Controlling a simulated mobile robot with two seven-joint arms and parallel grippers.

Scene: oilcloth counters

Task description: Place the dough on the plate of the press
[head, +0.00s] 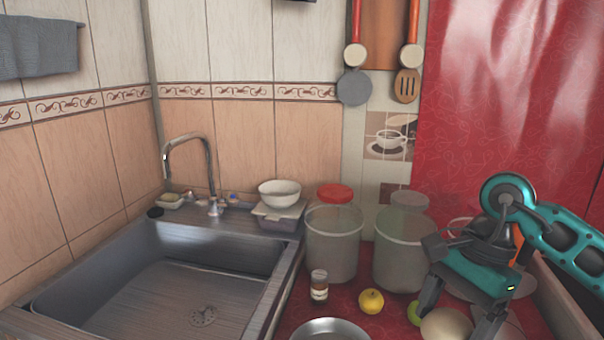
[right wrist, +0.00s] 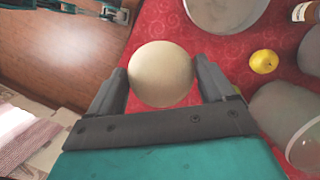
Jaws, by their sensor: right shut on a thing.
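My right gripper (head: 452,322) is shut on a pale, round ball of dough (head: 446,325), low at the right of the head view. In the right wrist view the dough (right wrist: 161,74) sits between the two dark fingers, one on each side, above the red cloth. Teal and dark parts of mine, perhaps of my left arm, show at the top left of the right wrist view; its jaws cannot be made out. My left gripper does not show in the head view. I cannot clearly pick out the press or its plate.
A metal pan (head: 330,331), spice jar (head: 319,287) and yellow fruit (head: 371,301) are left of the dough. Two large clear containers (head: 333,250) (head: 400,255) stand behind. A green fruit (head: 414,313) is beside my gripper. The sink (head: 170,290) is left.

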